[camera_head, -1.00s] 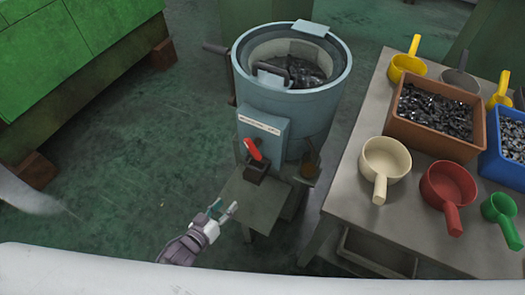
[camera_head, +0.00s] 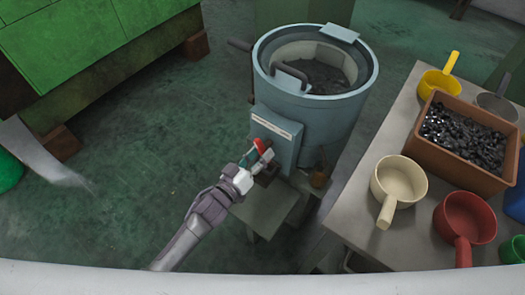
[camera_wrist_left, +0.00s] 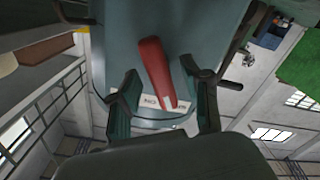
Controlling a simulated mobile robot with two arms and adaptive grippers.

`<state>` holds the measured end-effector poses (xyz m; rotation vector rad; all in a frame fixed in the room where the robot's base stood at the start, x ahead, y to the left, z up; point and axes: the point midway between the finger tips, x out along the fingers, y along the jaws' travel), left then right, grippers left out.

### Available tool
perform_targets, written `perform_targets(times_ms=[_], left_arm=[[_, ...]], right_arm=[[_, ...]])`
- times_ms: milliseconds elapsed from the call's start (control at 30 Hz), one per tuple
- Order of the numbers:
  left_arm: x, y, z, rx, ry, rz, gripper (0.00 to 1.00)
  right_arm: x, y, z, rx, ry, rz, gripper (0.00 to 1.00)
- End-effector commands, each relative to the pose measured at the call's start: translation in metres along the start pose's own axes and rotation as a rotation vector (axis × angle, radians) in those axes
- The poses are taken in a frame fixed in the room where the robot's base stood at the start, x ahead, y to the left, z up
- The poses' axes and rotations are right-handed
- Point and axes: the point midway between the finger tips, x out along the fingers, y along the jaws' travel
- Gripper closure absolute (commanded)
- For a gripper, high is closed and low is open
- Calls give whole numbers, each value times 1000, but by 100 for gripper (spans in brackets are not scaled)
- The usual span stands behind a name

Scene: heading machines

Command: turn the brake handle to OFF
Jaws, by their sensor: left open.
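The brake handle (camera_head: 262,146) is a red lever on the small box at the front of the blue-grey drum machine (camera_head: 300,105). My left gripper (camera_head: 257,160) is at the handle in the head view and covers its lower part. In the left wrist view, the red handle (camera_wrist_left: 157,72) stands tilted between the two open fingers of the left gripper (camera_wrist_left: 160,100), with gaps on both sides. A white label (camera_wrist_left: 160,102) behind the handle shows the letters "NO" upside down or partly covered. My right gripper is not in view.
A grey table (camera_head: 345,220) stands at the right with a brown bin (camera_head: 425,150) of dark parts, a cream scoop (camera_head: 398,182), a red scoop (camera_head: 465,218) and a yellow scoop (camera_head: 438,82). The green floor at the left is mostly clear.

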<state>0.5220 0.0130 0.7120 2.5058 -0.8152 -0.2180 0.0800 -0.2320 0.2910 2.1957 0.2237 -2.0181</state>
Motion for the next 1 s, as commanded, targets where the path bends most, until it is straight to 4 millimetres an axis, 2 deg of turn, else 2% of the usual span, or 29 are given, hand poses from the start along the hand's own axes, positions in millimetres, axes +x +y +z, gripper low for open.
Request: perform_targets(times_ms=[200, 467, 733, 767, 1000], left_arm=[[15, 0, 0, 0, 0, 0, 52], [15, 0, 0, 0, -1, -1, 52], [15, 0, 0, 0, 0, -1, 97], [15, 0, 0, 0, 0, -1, 100], [15, 0, 0, 8, -1, -1, 100]], right_arm=[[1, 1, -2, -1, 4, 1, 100], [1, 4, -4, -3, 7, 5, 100], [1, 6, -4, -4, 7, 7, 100], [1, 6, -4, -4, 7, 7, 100], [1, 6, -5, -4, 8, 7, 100]])
